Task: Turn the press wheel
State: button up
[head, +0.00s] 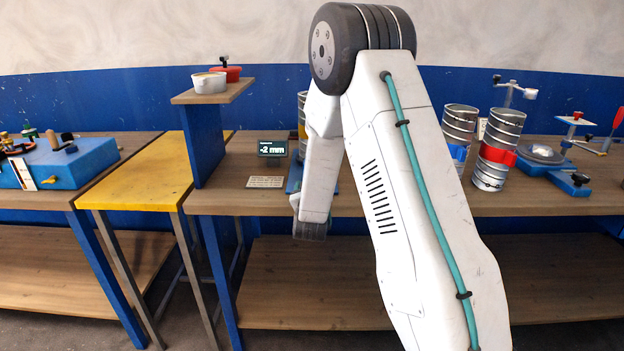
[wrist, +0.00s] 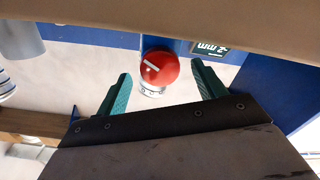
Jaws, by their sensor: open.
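A red round wheel (wrist: 159,66) with a white bar mark on its face shows in the wrist view, with a pale ringed part just below it. I take it to be the press wheel. My gripper (wrist: 162,72) is open, with one green finger to the left of the wheel and one to the right. Gaps show on both sides, and neither finger appears to touch it. In the head view my arm hides the wheel and the gripper. A small display (head: 273,148) reading "-2 mm" stands left of my arm; it also shows upside down in the wrist view (wrist: 208,48).
Silver ducts with a blue band (head: 459,135) and a red band (head: 499,150) stand right of my arm. A raised shelf (head: 212,92) with bowls is at the left. A yellow table (head: 150,172) adjoins the wooden bench (head: 236,200). A pale card (head: 265,182) lies on the bench.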

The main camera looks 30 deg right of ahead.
jog(key=shift+x, duration=1.6)
jog(key=c, duration=1)
jog(key=m, duration=0.3)
jog(key=shift+m, duration=2.4)
